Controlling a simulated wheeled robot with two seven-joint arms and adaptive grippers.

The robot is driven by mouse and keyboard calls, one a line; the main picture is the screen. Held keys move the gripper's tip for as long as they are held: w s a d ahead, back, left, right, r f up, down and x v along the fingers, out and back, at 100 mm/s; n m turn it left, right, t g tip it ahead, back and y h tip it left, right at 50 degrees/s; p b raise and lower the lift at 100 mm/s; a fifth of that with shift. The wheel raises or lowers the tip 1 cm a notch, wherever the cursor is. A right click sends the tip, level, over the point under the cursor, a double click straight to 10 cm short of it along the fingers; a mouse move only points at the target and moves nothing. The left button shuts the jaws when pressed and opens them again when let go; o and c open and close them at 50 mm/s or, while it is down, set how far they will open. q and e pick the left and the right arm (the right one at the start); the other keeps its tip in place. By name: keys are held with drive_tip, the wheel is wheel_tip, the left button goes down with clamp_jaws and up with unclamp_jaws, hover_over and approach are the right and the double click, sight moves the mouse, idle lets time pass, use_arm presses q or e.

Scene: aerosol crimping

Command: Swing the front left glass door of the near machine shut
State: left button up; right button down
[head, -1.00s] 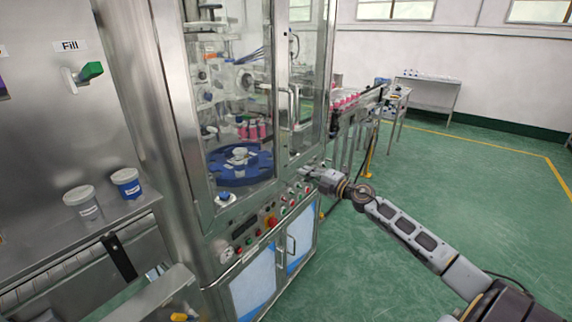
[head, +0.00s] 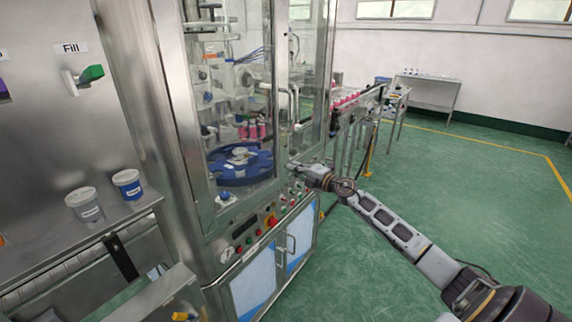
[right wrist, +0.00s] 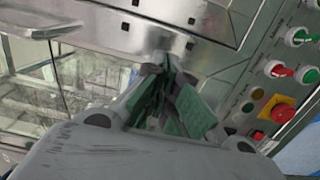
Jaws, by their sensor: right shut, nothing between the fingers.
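The front left glass door (head: 225,120) of the near machine shows in the head view, its lower frame close to the machine's front. I cannot tell whether it is fully shut. A bar handle (head: 292,105) stands upright by the middle of the doors; a bar handle (right wrist: 40,32) also shows in the right wrist view. My right gripper (head: 294,166) is at the lower front of the machine, just above the button panel. In the right wrist view its fingers (right wrist: 168,85) are shut and empty, close to the metal frame; contact is unclear. My left gripper is out of view.
The button panel (head: 265,221) with a red emergency knob (right wrist: 278,110) lies just below and beside my right gripper. A blue turntable (head: 240,170) sits behind the glass. A conveyor (head: 350,110) with pink cans stands behind right. The green floor at right is clear.

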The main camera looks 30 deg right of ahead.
sight(281, 161)
drive_tip(key=shift+x, duration=2.25)
drive_tip(key=shift+x, duration=1.7)
drive_tip(key=shift+w+r, duration=0.15)
drive_tip(key=shift+w, duration=0.2)
drive_tip(key=shift+r, duration=0.25)
